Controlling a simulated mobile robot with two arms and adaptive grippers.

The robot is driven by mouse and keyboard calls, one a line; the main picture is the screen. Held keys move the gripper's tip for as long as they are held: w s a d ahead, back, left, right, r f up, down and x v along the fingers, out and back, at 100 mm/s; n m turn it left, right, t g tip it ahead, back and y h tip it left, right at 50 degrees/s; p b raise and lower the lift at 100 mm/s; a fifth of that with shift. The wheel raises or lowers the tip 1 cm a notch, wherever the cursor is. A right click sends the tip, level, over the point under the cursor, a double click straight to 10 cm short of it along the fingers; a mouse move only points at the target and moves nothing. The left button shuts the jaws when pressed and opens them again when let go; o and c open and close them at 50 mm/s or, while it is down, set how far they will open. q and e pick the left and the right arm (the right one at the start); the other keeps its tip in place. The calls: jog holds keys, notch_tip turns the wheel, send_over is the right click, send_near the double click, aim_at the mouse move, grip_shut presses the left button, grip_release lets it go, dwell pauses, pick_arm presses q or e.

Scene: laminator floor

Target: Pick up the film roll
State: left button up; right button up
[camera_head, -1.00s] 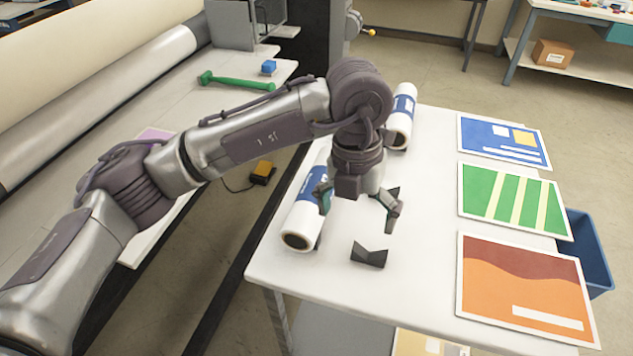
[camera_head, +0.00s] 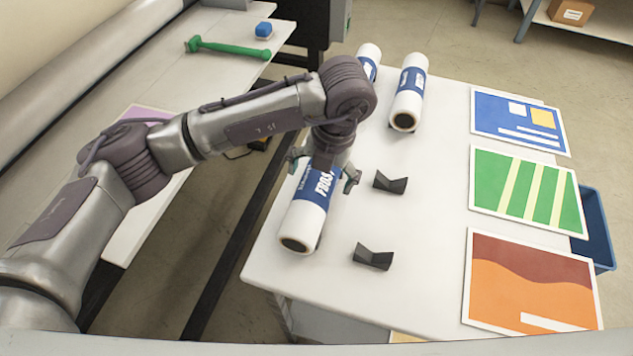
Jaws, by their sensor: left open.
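A white film roll (camera_head: 301,226) with a blue label lies near the left edge of the white table (camera_head: 420,305). My left gripper (camera_head: 323,176) is open above this roll, its two fingers on either side of the labelled part. I cannot tell whether the fingers touch it. A second film roll (camera_head: 409,92) with a blue label lies farther back. A third roll (camera_head: 368,62) shows beside it, partly hidden by my left arm. My right gripper is not in view.
Two black V-shaped holders (camera_head: 390,182) (camera_head: 373,257) stand empty on the table. Blue, green and orange printed sheets (camera_head: 525,190) lie along the right side. A blue bin (camera_head: 597,230) stands beyond the right edge. A green-handled tool (camera_head: 230,49) lies on the laminator's bed.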

pick_arm(q)
jog(key=shift+a+f+p, duration=0.15)
jog(key=shift+f+p, duration=0.45)
jog(key=f, duration=0.1)
jog(key=f+p, duration=0.1)
jog(key=f, duration=0.1)
jog(key=shift+w+a+f, duration=0.25)
jog(key=shift+f+p, duration=0.25)
jog(key=shift+p, duration=0.05)
jog(key=shift+c, duration=0.8)
jog(key=c, duration=1.3)
jog(key=shift+w, duration=0.1)
jog(key=shift+c, duration=0.9)
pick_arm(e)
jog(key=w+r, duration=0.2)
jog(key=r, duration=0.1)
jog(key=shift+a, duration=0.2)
pick_arm(q)
jog(key=shift+r, duration=0.1)
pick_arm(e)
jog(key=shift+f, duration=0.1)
